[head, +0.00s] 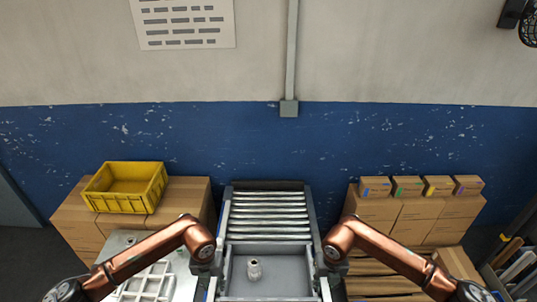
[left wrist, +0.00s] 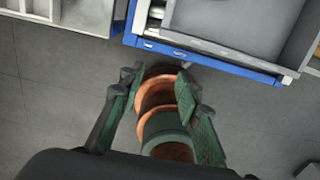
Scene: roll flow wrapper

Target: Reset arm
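My two copper arms reach in from the lower left and lower right of the head view, bent on either side of the grey tray. Neither gripper shows in the head view. My left gripper (left wrist: 157,82) shows in the left wrist view with its two dark green fingers spread apart. Copper and green rounded parts show between and beyond the fingers. They look like links of my own body, and I see no object gripped. My right gripper is in neither view.
A yellow crate (head: 125,188) stands on cardboard boxes at left. Stacked boxes (head: 405,210) stand at right. Grey floor (left wrist: 50,95) is clear in the left wrist view.

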